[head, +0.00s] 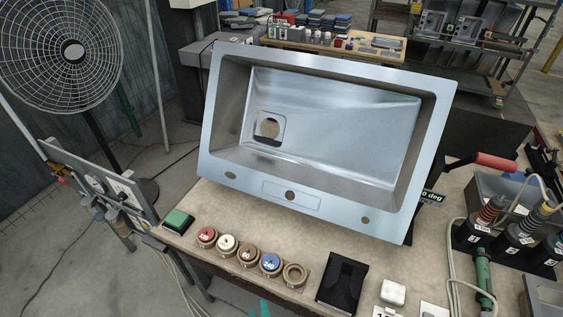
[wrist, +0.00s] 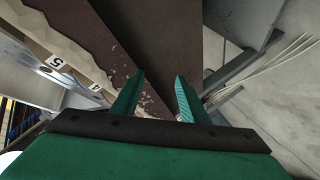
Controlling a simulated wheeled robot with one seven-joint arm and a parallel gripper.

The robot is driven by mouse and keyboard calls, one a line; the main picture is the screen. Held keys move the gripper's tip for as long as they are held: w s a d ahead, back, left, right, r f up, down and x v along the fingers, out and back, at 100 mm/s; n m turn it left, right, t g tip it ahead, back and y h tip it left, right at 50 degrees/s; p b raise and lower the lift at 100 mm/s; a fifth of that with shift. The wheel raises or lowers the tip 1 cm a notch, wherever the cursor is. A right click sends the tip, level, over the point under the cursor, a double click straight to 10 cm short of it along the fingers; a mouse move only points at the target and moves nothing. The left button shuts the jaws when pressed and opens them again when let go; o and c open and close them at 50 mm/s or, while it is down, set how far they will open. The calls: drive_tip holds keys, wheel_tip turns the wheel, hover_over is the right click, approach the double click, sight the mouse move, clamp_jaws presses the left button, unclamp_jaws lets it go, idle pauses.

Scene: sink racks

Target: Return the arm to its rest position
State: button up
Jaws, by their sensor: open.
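My gripper (wrist: 160,80) shows in the wrist view with its two green fingers spread apart and nothing between them. It points at a dark brown surface and the grey floor. In the head view only a small bit of green (head: 262,308) shows at the bottom edge, in front of the table; it may be part of my gripper. A metal sink (head: 330,120) stands tilted on the table (head: 185,200), apart from that green bit.
Along the table's front edge sit a green block (head: 178,221), several round coloured pieces (head: 207,236) and a black holder (head: 342,282). Labelled black holders with tools (head: 510,240) stand at the right. A fan (head: 70,50) is at the left. Floor is open at the lower left.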

drive_tip(key=s+d+r+m+h, duration=0.1)
drive_tip(key=s+d+r+m, duration=0.2)
drive_tip(key=s+r+m, duration=0.3)
drive_tip(key=s+d+r+m+h, duration=0.2)
drive_tip(key=s+d+r+m, duration=0.2)
drive_tip(key=s+r, duration=0.9)
drive_tip(key=s+m, duration=0.1)
drive_tip(key=m, duration=0.1)
drive_tip(key=shift+d+m+t, duration=0.25)
drive_tip(key=shift+m+t, duration=0.05)
drive_tip(key=shift+t, duration=0.1)
drive_tip(key=shift+r, duration=0.1)
drive_tip(key=shift+c, duration=1.1)
drive_tip(key=shift+d, duration=0.15)
